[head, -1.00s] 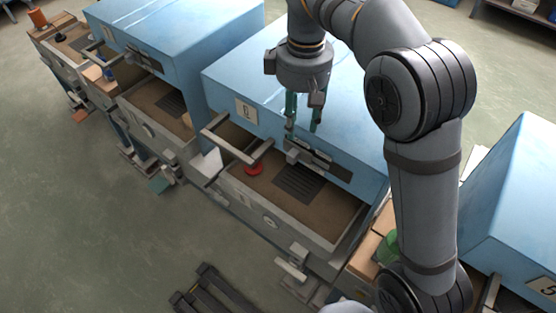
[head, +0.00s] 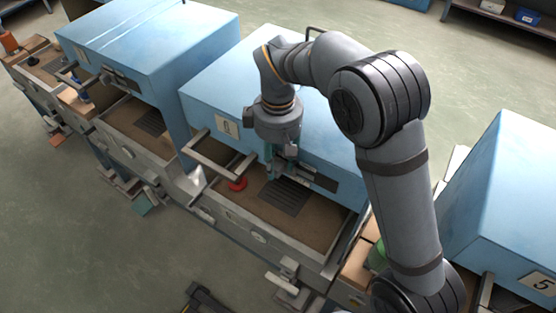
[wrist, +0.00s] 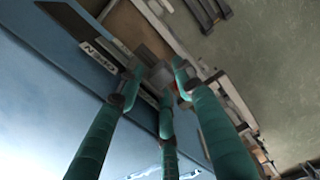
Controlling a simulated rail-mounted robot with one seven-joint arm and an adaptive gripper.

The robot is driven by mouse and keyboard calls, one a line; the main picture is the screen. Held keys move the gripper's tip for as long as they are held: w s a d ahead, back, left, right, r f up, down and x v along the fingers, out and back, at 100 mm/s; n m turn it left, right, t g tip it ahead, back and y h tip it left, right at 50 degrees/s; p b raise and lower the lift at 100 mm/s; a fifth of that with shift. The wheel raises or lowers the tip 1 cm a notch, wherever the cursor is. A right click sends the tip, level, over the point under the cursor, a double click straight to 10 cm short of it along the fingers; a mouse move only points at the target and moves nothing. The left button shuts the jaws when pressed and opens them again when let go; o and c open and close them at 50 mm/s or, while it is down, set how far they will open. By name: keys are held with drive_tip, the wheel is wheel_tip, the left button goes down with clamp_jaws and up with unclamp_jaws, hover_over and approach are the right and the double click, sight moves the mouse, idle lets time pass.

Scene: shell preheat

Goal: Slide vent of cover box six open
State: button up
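Cover box six (head: 300,110) is a blue hood with a "6" plate (head: 227,127) on its front. Its vent (head: 318,178) is a dark slot strip low on the front face. In the wrist view, the dark vent (wrist: 72,22) has an "OPEN" label (wrist: 100,50) beside it and a grey slider block (wrist: 156,72). My gripper (head: 276,176) is at the slider end of the vent, pointing down. In the wrist view, the teal fingers of my gripper (wrist: 157,80) surround the block. I cannot tell whether they press on it.
An open tray (head: 315,230) with a dark grille and a red object (head: 238,184) lies below the vent. A bar handle (head: 215,165) juts out left of my gripper. Box five (head: 515,220) stands at right, another blue box (head: 150,40) at left.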

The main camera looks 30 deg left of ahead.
drive_tip(key=shift+c, duration=1)
clamp_jaws()
drive_tip(key=shift+w, duration=0.1)
